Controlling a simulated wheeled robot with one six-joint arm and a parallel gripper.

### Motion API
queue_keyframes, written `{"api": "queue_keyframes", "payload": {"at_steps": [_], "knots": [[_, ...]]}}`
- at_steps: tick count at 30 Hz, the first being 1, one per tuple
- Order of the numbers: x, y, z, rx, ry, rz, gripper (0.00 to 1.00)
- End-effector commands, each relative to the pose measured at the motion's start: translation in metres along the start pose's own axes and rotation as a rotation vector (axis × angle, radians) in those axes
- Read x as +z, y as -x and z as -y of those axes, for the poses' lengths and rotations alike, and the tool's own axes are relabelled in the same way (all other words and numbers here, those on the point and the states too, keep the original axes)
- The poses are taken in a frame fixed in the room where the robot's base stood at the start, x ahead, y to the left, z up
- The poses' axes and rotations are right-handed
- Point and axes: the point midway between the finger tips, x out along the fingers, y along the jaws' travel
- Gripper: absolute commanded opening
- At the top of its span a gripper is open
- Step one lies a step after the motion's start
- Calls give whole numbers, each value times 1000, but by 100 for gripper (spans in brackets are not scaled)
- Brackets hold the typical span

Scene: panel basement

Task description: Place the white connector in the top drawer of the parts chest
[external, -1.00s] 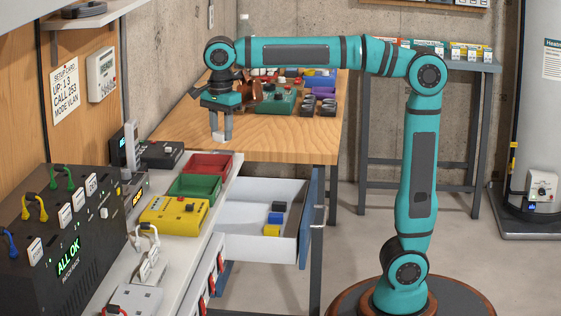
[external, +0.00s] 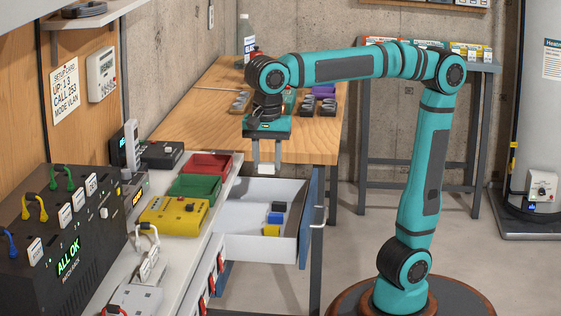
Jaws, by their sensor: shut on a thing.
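My gripper (external: 266,167) points down and is shut on the white connector (external: 266,169), whose lower end shows between the fingertips. It is held in the air over the back part of the open top drawer (external: 235,244) of the parts chest. The drawer is pulled out to the right and has white walls and a blue front. Black, blue and yellow connectors (external: 275,218) lie inside it near the front.
A red bin (external: 208,164), a green bin (external: 195,187) and a yellow device (external: 172,215) stand on the chest top beside the drawer. The wooden bench (external: 215,115) behind holds several parts. The drawer's left part is bare.

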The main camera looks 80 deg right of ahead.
Motion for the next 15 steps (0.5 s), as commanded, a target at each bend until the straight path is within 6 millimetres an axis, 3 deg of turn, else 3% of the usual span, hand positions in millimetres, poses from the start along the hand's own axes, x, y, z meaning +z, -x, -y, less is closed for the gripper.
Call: {"api": "queue_keyframes", "payload": {"at_steps": [9,15], "knots": [[0,-76,-1,2,2,-2,14],[0,-104,-1,0,1,0,14]]}}
